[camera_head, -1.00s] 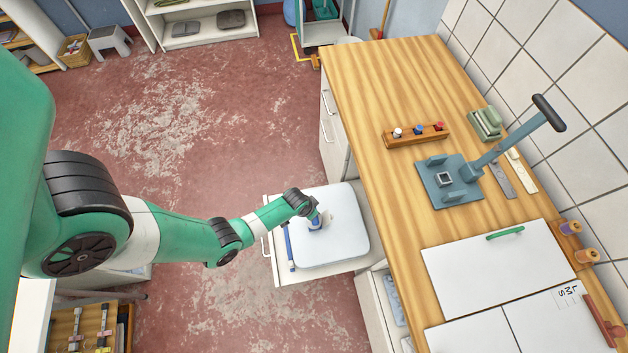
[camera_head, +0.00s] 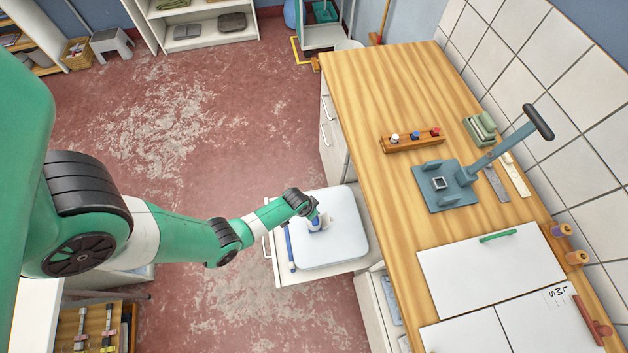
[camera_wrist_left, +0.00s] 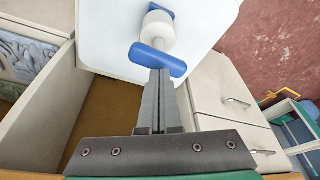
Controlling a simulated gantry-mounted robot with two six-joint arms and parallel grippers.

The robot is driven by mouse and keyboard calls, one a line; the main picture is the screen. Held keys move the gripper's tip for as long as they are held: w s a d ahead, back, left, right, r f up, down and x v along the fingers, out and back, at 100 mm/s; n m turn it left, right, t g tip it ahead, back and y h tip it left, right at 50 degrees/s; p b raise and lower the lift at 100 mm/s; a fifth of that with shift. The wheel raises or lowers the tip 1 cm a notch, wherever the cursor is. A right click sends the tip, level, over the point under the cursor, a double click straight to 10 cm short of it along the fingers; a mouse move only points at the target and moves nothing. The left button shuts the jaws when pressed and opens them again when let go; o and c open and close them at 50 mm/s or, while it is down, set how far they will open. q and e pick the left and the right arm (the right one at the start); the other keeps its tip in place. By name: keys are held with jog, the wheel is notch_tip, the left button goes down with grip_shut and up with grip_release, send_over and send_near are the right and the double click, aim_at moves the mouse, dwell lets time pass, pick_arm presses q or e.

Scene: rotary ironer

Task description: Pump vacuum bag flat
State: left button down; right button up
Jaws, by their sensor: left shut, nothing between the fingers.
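A pale grey-white vacuum bag (camera_head: 345,240) with rounded corners lies on a white pulled-out surface beside the bench. A blue strip (camera_head: 290,247) runs along its left edge. A small pump with a white barrel (camera_wrist_left: 158,31) and a blue crossbar handle (camera_wrist_left: 157,59) stands on the bag. My left gripper (camera_wrist_left: 160,72) is shut, with nothing between its fingers. Its fingertips are at the middle of the blue handle and seem to touch it. In the head view my left wrist partly hides the pump (camera_head: 323,222). My right gripper is not in view.
The wooden bench (camera_head: 375,90) stands on the right, with a blue-grey lever press (camera_head: 445,185), a rack of small bottles (camera_head: 413,139) and white boards (camera_head: 490,275). An open compartment (camera_wrist_left: 105,110) lies below the bag. The red floor on the left is clear.

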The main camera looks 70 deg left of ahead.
pick_arm(q)
jog(key=shift+f, duration=0.15)
jog(key=shift+f+b, duration=2.8)
jog(key=shift+f, duration=0.05)
jog(key=shift+r, duration=0.1)
jog(key=shift+r+p, duration=2.2)
jog(key=shift+p, duration=0.05)
jog(key=shift+f, duration=0.15)
jog(key=shift+f+b, duration=2.85)
jog(key=shift+r, duration=0.1)
jog(key=shift+r+p, duration=2.2)
jog(key=shift+f, duration=0.15)
